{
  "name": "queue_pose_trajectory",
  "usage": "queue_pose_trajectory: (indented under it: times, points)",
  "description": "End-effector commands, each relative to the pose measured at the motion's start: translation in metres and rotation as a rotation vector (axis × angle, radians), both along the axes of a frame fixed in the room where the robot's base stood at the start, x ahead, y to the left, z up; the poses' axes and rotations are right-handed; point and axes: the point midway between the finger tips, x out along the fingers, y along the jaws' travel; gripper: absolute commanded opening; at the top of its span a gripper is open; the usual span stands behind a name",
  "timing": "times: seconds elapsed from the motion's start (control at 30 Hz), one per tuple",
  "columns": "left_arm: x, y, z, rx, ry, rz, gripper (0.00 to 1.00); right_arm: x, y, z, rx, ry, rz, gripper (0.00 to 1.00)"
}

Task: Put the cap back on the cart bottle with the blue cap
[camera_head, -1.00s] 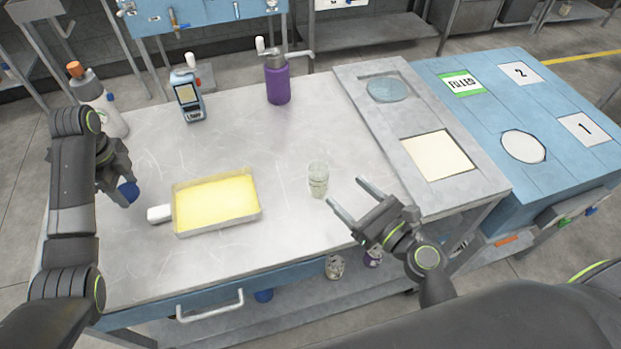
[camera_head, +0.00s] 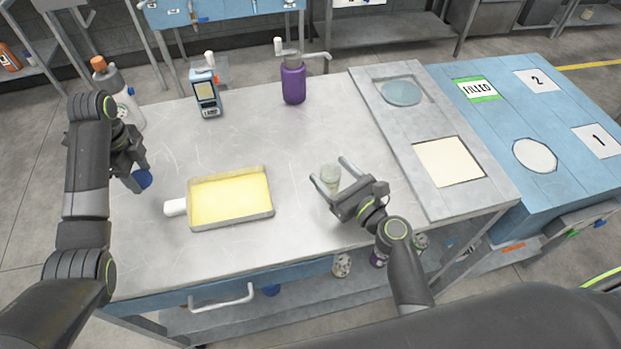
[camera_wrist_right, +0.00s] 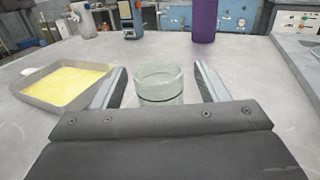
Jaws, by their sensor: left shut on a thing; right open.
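A clear glass bottle (camera_head: 331,178) with an open top stands upright on the metal table. It also shows in the right wrist view (camera_wrist_right: 160,86). My right gripper (camera_head: 328,170) is open, with one finger on each side of the bottle. In the right wrist view gaps show between the glass and both fingers (camera_wrist_right: 159,72). My left gripper (camera_head: 138,171) is shut on a blue cap (camera_head: 143,180), held above the table's left part. The cap's underside is hidden.
A tray of yellow liquid (camera_head: 230,198) with a white handle lies between the grippers. A purple bottle (camera_head: 293,84), a small meter (camera_head: 207,93) and a grey bottle with an orange cap (camera_head: 112,80) stand at the back. A raised grey panel (camera_head: 420,120) bounds the right.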

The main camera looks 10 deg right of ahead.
Motion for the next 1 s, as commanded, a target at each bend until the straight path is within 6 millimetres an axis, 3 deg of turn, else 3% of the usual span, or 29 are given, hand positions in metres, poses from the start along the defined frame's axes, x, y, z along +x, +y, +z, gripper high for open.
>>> queue_pose_trajectory:
  times: [0.2, 0.57, 1.0]
  points:
    - [0.000, 0.000, 0.006, 0.000, 0.000, 0.000, 0.29, 0.022, 0.011, 0.000, 0.001, 0.000, 0.000, 0.67]
    - [0.000, 0.000, 0.005, 0.000, 0.000, 0.000, 0.29, 0.023, 0.012, 0.000, 0.000, 0.001, 0.000, 0.67]
    - [0.000, 0.000, 0.005, 0.000, 0.000, 0.000, 0.29, 0.023, 0.012, 0.000, -0.001, 0.000, 0.000, 0.16]
